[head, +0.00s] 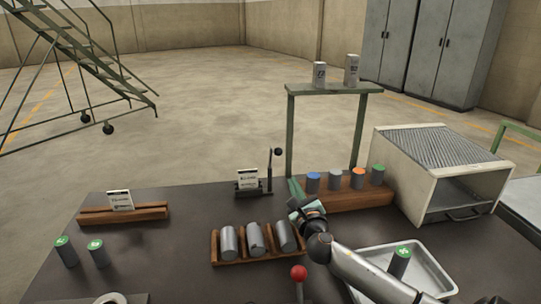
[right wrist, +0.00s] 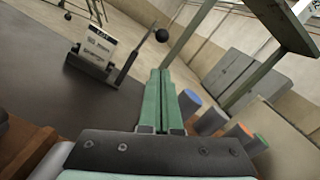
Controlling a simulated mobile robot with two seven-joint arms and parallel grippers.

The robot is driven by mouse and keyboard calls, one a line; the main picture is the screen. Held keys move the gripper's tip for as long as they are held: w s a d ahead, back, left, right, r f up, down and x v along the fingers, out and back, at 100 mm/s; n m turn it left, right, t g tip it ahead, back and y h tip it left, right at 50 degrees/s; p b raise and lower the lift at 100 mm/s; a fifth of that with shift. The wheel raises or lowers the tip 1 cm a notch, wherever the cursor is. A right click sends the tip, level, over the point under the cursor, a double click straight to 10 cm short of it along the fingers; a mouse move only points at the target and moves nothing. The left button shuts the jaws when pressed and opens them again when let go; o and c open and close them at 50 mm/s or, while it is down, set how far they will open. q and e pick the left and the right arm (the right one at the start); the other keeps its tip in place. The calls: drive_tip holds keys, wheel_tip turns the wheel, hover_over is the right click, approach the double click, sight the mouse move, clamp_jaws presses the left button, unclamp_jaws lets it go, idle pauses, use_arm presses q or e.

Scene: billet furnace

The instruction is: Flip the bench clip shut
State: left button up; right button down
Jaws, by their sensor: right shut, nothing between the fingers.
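The bench clip (head: 247,191) is a dark block on the bench holding a white printed card (head: 248,178). Its thin lever (head: 270,172) stands upright at the right end, topped by a black ball. In the right wrist view the clip (right wrist: 92,68) is at upper left, with its lever (right wrist: 128,56) and black ball (right wrist: 162,35) leaning right in the tilted picture. My right gripper (head: 295,187) has green fingers, shut and empty, just right of the lever and apart from it. Its fingertips also show in the right wrist view (right wrist: 160,72). My left gripper is out of view.
A wooden rack with colour-topped cylinders (head: 345,200) stands close right of my right gripper, below a green raised shelf (head: 334,90). A wooden tray (head: 259,261) holds grey billets in front. A red-knobbed lever (head: 299,273) stands nearer.

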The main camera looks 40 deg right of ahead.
use_arm(q)
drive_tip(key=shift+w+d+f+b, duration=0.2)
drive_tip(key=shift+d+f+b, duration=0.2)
drive_tip(key=shift+b, duration=0.15)
use_arm(e)
drive_tip(key=x, duration=1)
drive_tip(key=shift+w, duration=0.25)
use_arm(q)
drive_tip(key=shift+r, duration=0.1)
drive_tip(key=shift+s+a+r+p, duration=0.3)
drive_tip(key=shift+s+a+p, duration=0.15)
drive_tip(key=shift+p, duration=0.3)
use_arm(e)
drive_tip(key=shift+a+r+n, duration=0.1)
drive_tip(key=shift+r+n, duration=0.15)
drive_tip(key=shift+n, duration=0.35)
